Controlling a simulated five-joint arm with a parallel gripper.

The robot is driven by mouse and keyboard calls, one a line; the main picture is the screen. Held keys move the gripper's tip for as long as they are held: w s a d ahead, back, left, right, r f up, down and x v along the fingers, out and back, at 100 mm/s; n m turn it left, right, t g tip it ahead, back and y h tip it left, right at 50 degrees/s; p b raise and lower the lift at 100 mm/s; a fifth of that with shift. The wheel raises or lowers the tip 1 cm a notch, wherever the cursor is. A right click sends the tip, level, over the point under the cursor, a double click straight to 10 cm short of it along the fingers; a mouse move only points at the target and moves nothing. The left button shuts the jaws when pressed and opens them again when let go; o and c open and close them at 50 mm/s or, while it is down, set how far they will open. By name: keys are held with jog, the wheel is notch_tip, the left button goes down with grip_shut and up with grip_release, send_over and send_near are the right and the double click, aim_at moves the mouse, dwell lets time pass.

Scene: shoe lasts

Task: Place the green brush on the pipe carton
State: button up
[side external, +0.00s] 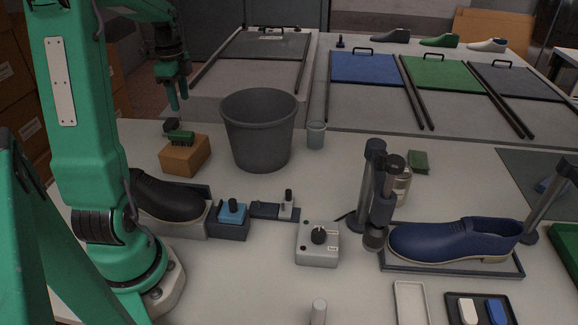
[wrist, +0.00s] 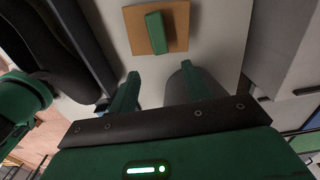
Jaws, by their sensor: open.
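The green brush (side external: 181,137) lies on top of the small brown pipe carton (side external: 184,158), left of the grey bucket. In the wrist view the brush (wrist: 157,33) lies within the top face of the carton (wrist: 180,38), apart from my fingers. My gripper (side external: 179,101) is above the brush with a clear gap in the side view. Its two fingers (wrist: 158,84) are spread apart with nothing between them.
A tall grey bucket (side external: 259,135) stands just right of the carton, with a small grey cup (side external: 316,136) beyond it. A black shoe (side external: 168,197) is in front of the carton. A small dark object (side external: 171,127) sits behind it.

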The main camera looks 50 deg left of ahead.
dwell(0.6)
jog(key=d+r+n+t+y, duration=0.1)
jog(key=d+r+n+t, duration=0.15)
jog(key=d, duration=0.95)
jog(key=d+r+n+t, duration=0.1)
jog(key=d+r+n, duration=0.25)
jog(key=d, duration=0.85)
jog(key=s+d+f+n+t+h, duration=0.1)
jog(key=s+d+n+t, duration=0.1)
jog(key=d, duration=0.6)
jog(key=shift+s+n, duration=0.5)
jog(key=shift+s, duration=0.55)
jog(key=shift+d+f, duration=0.1)
